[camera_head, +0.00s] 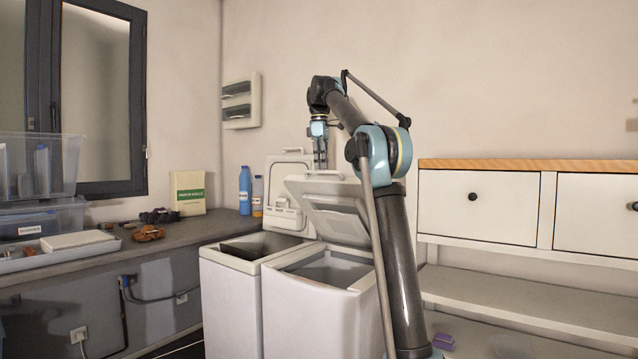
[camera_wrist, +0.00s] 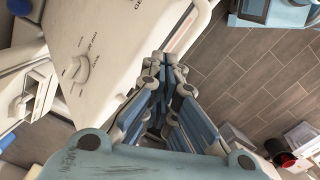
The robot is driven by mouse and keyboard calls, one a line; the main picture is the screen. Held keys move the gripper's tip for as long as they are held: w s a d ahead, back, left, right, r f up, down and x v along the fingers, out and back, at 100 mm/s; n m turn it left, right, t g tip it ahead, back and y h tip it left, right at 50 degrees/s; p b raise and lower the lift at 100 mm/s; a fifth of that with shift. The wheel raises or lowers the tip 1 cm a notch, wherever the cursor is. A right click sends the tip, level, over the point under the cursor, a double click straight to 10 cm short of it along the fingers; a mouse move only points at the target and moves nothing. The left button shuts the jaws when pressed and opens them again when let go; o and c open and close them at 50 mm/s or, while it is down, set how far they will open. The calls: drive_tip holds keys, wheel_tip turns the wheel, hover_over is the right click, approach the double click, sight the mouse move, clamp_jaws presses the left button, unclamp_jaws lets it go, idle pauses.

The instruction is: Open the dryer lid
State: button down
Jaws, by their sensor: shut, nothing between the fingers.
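Two white toploaders stand side by side. The left one (camera_head: 230,300) has its lid (camera_head: 288,172) standing upright against the wall. The right one (camera_head: 310,320) has its lid (camera_head: 335,215) raised and tilted back, with its tub opening uncovered. No readable label tells me which is the dryer. My gripper (camera_head: 320,165) points down at the top edge of the right lid. In the wrist view my gripper (camera_wrist: 172,65) is shut and empty, beside the edge of a white panel (camera_wrist: 115,40) with a dial (camera_wrist: 78,72). I cannot tell whether it touches the edge.
A worktop (camera_head: 150,240) on the left bears a box (camera_head: 187,193), bottles (camera_head: 245,190) and plastic bins (camera_head: 40,165). A white drawer unit (camera_head: 480,207) with a shelf stands at the right. The wrist view shows bare tiled floor (camera_wrist: 240,70).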

sight(320, 180)
drive_tip(key=s+a+n+t+h, duration=0.4)
drive_tip(key=s+n, duration=0.4)
drive_tip(key=n, duration=0.6)
drive_tip(key=shift+y, duration=0.7)
drive_tip(key=shift+w+d+f, duration=0.6)
drive_tip(key=shift+w+f, duration=0.25)
drive_tip(key=shift+f, duration=0.3)
drive_tip(key=shift+w+d+f, duration=0.6)
drive_tip(key=shift+w+f, duration=0.3)
drive_tip(key=shift+f, duration=0.25)
drive_tip(key=shift+w+d+f, duration=0.6)
drive_tip(key=shift+w+f, duration=0.25)
drive_tip(key=shift+f, duration=0.3)
drive_tip(key=shift+d+r, duration=0.1)
